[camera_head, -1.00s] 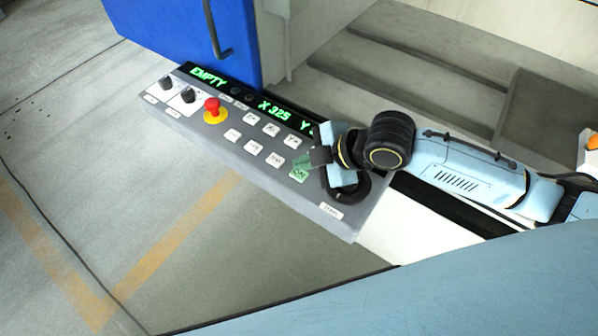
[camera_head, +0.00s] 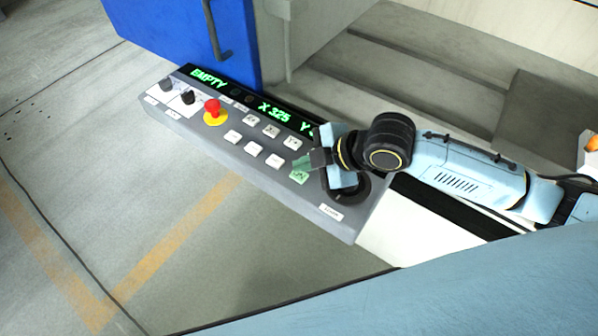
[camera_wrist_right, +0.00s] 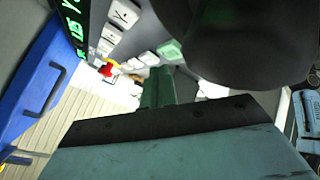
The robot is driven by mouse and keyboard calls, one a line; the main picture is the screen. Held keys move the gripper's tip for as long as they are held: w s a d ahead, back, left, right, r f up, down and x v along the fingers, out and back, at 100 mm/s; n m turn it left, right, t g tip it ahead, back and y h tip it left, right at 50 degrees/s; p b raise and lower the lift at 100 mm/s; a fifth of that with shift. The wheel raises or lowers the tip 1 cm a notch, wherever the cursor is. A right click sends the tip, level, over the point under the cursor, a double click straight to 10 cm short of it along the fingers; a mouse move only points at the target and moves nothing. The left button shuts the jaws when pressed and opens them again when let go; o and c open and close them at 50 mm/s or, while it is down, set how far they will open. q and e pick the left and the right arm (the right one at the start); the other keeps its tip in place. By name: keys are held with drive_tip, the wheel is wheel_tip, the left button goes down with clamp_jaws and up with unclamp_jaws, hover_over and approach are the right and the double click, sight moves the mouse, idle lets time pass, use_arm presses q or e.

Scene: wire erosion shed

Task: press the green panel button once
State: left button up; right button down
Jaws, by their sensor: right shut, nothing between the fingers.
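The green panel button (camera_head: 299,177) is a small square key at the near edge of the grey control panel (camera_head: 225,152), right of the white keys. My right gripper (camera_head: 304,162) is shut and empty, its green-tinted fingertips just above and beside the button in the head view. I cannot tell whether the tips touch it. In the right wrist view the green button (camera_wrist_right: 170,50) shows past the closed fingers (camera_wrist_right: 158,88), partly beside a large dark round shape. My left gripper is not in view.
A red mushroom button (camera_head: 212,106) on a yellow base and several white keys (camera_head: 253,148) lie left of the gripper. A black dial (camera_head: 352,192) sits under my right wrist. A blue door (camera_head: 185,35) stands behind the panel. Open floor lies in front.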

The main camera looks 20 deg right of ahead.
sight(305, 176)
drive_tip(key=shift+f, duration=0.1)
idle(0.7)
drive_tip(key=shift+f, duration=0.3)
drive_tip(key=shift+f, duration=0.45)
idle(0.5)
drive_tip(key=shift+r, duration=0.1)
drive_tip(key=shift+r+p, duration=0.8)
drive_tip(key=shift+p, duration=0.4)
wheel_tip(305, 176, up, 5)
drive_tip(key=p, duration=0.5)
drive_tip(key=shift+p, duration=0.35)
